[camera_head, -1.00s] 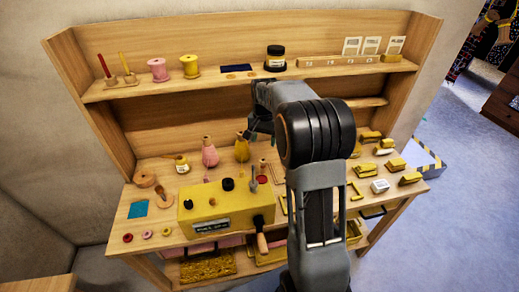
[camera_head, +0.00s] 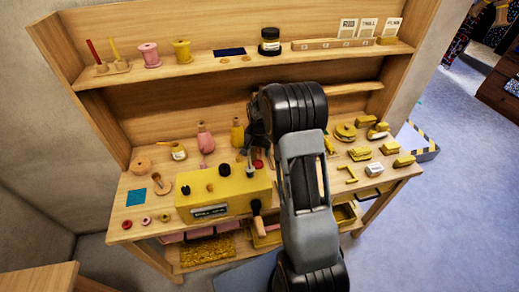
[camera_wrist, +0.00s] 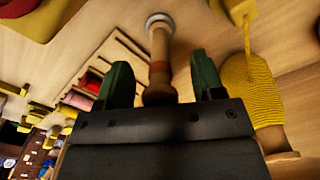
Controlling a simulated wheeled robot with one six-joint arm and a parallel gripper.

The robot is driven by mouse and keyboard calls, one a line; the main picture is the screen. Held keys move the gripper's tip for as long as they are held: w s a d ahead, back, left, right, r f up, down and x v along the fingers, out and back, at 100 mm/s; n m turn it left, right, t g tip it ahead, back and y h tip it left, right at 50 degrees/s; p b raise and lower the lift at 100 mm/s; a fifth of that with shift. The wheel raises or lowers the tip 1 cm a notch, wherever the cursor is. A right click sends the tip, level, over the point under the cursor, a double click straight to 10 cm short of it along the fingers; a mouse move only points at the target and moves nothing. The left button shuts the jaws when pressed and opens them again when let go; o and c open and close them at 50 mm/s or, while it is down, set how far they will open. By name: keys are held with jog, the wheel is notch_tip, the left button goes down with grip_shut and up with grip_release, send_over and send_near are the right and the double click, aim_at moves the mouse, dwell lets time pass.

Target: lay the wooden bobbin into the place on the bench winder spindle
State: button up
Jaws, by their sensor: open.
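In the wrist view, a slim turned wooden piece (camera_wrist: 159,48) with an orange band and a pale round end lies between the two green fingertips of my gripper (camera_wrist: 161,72). It looks like the wooden bobbin, but I cannot be sure. A gap shows on both sides of it. My gripper is open, and in the head view it (camera_head: 256,140) is mostly hidden by my arm at the back of the bench. A yellow box with dark knobs and a side crank (camera_head: 222,196), perhaps the bench winder, stands at the front. I cannot make out a bobbin place on it.
A ribbed yellow cone (camera_wrist: 252,88) stands close to the right finger. A pink cone (camera_head: 205,143) stands behind the yellow box. Small yellow tools (camera_head: 360,154) crowd the bench's right side. The shelf (camera_head: 205,68) above holds spools and a dark jar (camera_head: 269,43).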

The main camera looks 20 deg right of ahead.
jog(key=shift+f, duration=0.1)
jog(key=shift+c, duration=0.3)
jog(key=c, duration=1)
